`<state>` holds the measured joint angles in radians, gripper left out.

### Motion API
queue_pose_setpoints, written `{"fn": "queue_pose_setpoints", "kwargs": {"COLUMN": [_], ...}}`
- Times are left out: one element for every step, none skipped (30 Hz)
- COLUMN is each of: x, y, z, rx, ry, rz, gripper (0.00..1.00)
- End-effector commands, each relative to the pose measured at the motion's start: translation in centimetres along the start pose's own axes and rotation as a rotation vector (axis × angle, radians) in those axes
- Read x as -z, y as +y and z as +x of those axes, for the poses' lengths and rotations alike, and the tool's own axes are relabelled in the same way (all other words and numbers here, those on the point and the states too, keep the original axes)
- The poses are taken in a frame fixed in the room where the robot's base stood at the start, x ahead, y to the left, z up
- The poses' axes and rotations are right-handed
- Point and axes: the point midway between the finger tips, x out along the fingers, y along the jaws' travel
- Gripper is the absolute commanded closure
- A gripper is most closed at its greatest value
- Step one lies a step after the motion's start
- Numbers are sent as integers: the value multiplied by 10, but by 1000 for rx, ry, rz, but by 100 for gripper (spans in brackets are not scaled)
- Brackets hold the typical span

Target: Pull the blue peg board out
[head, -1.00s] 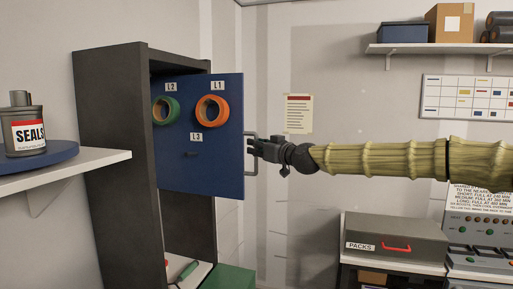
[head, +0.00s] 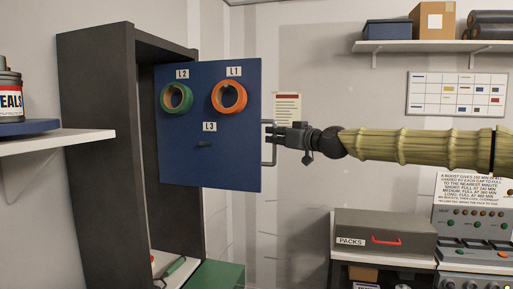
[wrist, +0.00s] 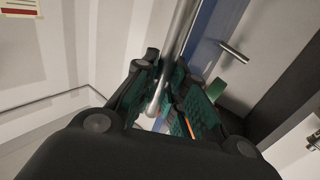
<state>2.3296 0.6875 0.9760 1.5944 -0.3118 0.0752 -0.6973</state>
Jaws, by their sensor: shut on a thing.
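The blue peg board (head: 220,165) stands upright, partly out of a tall dark cabinet (head: 95,150). It carries a green ring (head: 165,99) under label L2 and an orange ring (head: 243,97) under L1. The peg under L3 (head: 204,144) is bare. A grey bar handle (head: 268,160) is on the board's right edge. My gripper (head: 276,134) is shut on this handle. In the wrist view the handle bar (wrist: 172,55) runs between the fingers of my gripper (wrist: 163,105). The board's blue edge (wrist: 208,38) shows beyond them.
A white shelf (head: 60,140) with a SEALS can (head: 10,100) juts in at the left. A grey PACKS case (head: 385,232) and a control panel (head: 478,230) stand at lower right. A green box (head: 217,277) sits low beside the cabinet.

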Motion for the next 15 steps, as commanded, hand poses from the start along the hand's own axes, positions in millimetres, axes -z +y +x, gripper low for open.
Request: {"fn": "queue_pose_setpoints", "kwargs": {"x": [-6, -6, -6, -6, -6, -6, -6, -6, -6, -6, -5, -5, -5, -5, -4], "y": [9, 13, 19, 23, 27, 33, 37, 42, 48, 52, 56, 62, 66, 70, 75], "z": [-12, -18, -27, -33, -39, -48, -54, -61, -70, -76, -83, -91, -97, -103, -111], "rx": [-4, -3, -4, -3, -4, -4, -4, -4, -4, -4, -3, -4, -3, -4, -3], "ry": [4, 4, 5, 4, 5, 4, 5, 5, 4, 4, 4, 5, 4, 4, 4], "rz": [0, 1, 1, 1, 1, 1, 0, 0, 1, 1, 1, 2, 2, 2, 2], "gripper": [100, 100, 100, 100, 100, 100, 100, 100, 100, 100, 100, 100, 100, 100, 100]}}
